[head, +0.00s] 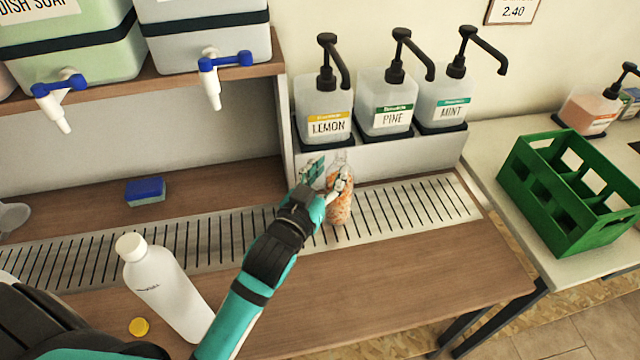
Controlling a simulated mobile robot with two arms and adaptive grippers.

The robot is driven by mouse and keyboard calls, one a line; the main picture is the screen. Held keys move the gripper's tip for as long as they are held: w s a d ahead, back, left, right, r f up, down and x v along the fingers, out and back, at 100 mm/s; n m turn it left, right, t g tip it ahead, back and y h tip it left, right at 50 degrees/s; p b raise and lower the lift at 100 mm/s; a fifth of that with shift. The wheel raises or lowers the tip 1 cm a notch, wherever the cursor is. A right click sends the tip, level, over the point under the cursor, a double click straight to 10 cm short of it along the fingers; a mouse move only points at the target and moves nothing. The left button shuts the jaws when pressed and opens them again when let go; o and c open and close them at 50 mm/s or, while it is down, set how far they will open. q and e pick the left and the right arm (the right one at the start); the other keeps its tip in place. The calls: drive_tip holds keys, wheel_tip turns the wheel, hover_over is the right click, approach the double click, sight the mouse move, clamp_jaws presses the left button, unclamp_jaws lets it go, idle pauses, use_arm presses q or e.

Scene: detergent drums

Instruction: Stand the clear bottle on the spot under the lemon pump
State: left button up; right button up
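The clear bottle (341,209) stands upright, or nearly so, on the slotted drip grate (420,205), below the spout of the lemon pump (324,110). Orange-brown patches show in its body. My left gripper (328,180) is at the bottle's upper body. One finger is at the bottle's left side and the other crosses in front of it. I cannot tell whether the fingers press on the bottle. The bottle's base looks to be on or just above the grate. My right gripper is not in view.
Pine (388,103) and mint (443,97) pumps stand beside lemon on a ledge. A white bottle (165,285), yellow cap (139,327) and blue sponge (146,190) are to the left. A green crate (560,190) is at right. The front right counter is clear.

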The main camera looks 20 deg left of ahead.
use_arm(q)
drive_tip(key=s, duration=0.4)
drive_tip(key=shift+a+r, duration=0.1)
drive_tip(key=shift+a, duration=0.05)
idle(0.4)
